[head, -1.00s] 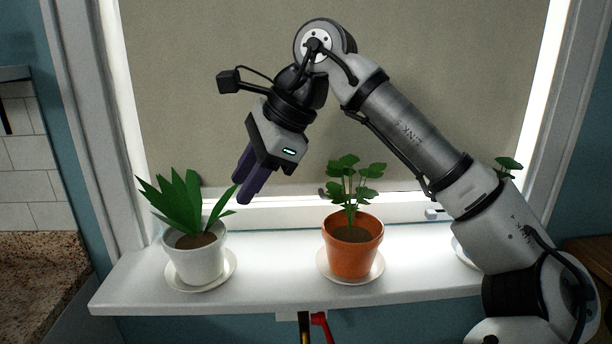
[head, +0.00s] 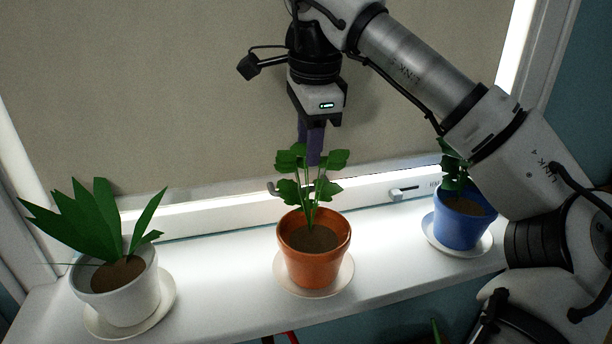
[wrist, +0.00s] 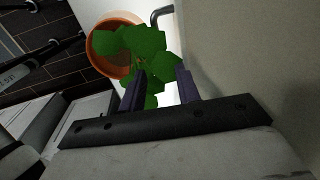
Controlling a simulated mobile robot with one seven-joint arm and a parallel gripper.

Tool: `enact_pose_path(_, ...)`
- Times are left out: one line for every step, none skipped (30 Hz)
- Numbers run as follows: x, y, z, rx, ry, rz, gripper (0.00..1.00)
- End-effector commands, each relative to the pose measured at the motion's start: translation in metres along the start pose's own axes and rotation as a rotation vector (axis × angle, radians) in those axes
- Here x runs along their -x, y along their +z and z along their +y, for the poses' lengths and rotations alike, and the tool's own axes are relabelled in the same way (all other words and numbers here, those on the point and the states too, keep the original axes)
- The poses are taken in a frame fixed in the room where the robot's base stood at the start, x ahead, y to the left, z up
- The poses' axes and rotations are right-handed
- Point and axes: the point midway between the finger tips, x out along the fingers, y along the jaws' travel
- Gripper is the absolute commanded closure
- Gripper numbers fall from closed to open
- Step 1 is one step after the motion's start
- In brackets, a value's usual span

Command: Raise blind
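The beige blind (head: 180,90) hangs down over the window, its bottom edge just above the pale lower window frame. In the head view a small grey hooked handle (head: 276,187) shows near that edge, partly behind the middle plant; a dark curved piece (wrist: 160,13) at the top of the wrist view may be the same handle. My gripper (head: 313,160) points down in front of the blind, just above the middle plant's leaves. In the wrist view its two purple fingers (wrist: 160,82) stand apart, with green leaves (wrist: 140,48) showing beyond and between them, and no blind part held.
On the white sill (head: 215,262) stand a white pot (head: 128,298) at left, an orange pot (head: 315,262) in the middle and a blue pot (head: 460,222) at right, each with a plant. A latch (head: 404,193) sits on the window frame. Bare sill lies between the pots.

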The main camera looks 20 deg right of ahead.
Motion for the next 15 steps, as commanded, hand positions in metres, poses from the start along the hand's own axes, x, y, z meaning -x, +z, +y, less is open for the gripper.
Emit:
enact_pose_path(-0.011,-0.001,0.000,0.000,0.003,-0.001,0.68)
enact_pose_path(-0.018,0.000,0.000,0.000,0.002,-0.001,0.68)
enact_pose_path(-0.026,0.000,0.001,0.000,0.002,-0.002,0.68)
enact_pose_path(-0.032,0.000,0.000,0.000,0.003,-0.001,0.68)
enact_pose_path(-0.037,0.000,0.000,-0.001,0.003,-0.001,0.68)
enact_pose_path(-0.044,0.000,0.000,0.000,0.001,-0.001,0.68)
enact_pose_path(-0.049,0.000,0.000,0.000,0.001,-0.001,0.68)
enact_pose_path(-0.053,0.000,0.000,0.000,0.002,-0.002,0.68)
enact_pose_path(-0.059,0.000,0.000,0.000,0.002,-0.002,0.68)
enact_pose_path(-0.062,0.000,0.000,0.000,0.001,-0.001,0.68)
enact_pose_path(-0.065,0.000,0.000,-0.001,0.000,-0.001,0.68)
enact_pose_path(-0.068,0.000,0.000,-0.001,0.000,-0.001,0.68)
enact_pose_path(-0.070,0.000,0.000,-0.001,0.000,-0.001,0.68)
enact_pose_path(-0.072,0.000,0.000,-0.001,0.000,-0.001,0.68)
enact_pose_path(-0.074,0.000,0.000,-0.001,0.001,-0.001,0.68)
